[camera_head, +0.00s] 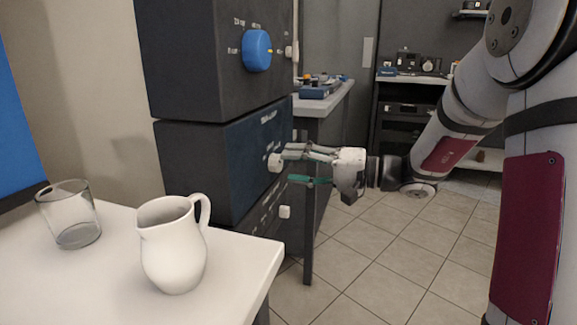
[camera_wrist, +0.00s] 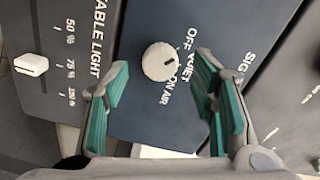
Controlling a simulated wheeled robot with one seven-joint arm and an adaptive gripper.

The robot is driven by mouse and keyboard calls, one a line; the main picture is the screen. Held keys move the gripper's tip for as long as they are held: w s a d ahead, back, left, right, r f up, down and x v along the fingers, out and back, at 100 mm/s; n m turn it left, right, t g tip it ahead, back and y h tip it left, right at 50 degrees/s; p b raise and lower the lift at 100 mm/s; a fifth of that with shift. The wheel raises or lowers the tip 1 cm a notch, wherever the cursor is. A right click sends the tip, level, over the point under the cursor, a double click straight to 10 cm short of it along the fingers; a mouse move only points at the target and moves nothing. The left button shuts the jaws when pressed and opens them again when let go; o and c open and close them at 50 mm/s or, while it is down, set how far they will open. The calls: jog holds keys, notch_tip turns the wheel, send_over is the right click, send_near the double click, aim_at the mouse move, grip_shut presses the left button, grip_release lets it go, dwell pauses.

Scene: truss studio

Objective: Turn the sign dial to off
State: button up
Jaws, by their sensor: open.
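The sign dial is a small round white knob (camera_wrist: 160,61) on a dark blue panel (camera_wrist: 135,110). OFF, QUIET and ON AIR are printed beside it. Its dark mark appears to point towards QUIET in the wrist view. In the head view the dial (camera_head: 274,162) sticks out from the front of the dark cabinet. My gripper (camera_head: 290,166) is open and empty, facing the panel with its green-padded fingers close to the dial. In the wrist view my gripper (camera_wrist: 162,68) has one finger on each side of the dial, with gaps between; contact does not show.
A white slider (camera_wrist: 32,64) sits on the TABLE LIGHT panel. A large blue knob (camera_head: 257,50) and a white knob (camera_head: 291,52) are above. A white table (camera_head: 110,290) at front left holds a pitcher (camera_head: 172,245) and a glass (camera_head: 70,215). Floor at right is open.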

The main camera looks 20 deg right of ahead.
jog(key=v, duration=0.9)
jog(key=shift+s+d, duration=0.25)
